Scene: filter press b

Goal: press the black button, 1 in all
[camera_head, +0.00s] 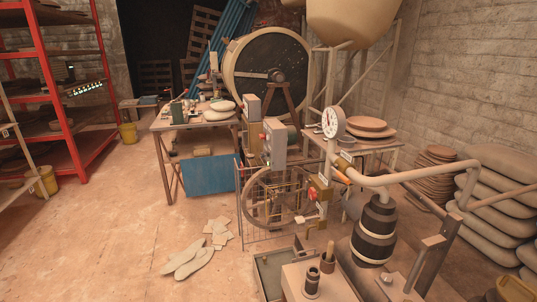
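A grey control box (274,142) stands upright near the middle of the view, on the machine in front of the big drum. A small red button (262,136) shows on its left-facing side. Small darker spots lie below the red one, but they are too small for me to tell for sure which is the black button. A second, smaller grey box (251,107) stands behind it to the upper left. Neither of my grippers shows in the head view, and nothing of mine touches the boxes.
A spoked handwheel (270,197) and wire guard stand below the box. A pressure gauge (333,122), pale pipes and a dark ribbed cylinder (374,235) stand to the right. A work table (205,122) is behind left. Flat pale pieces (188,262) lie on the floor; the left floor is mostly clear.

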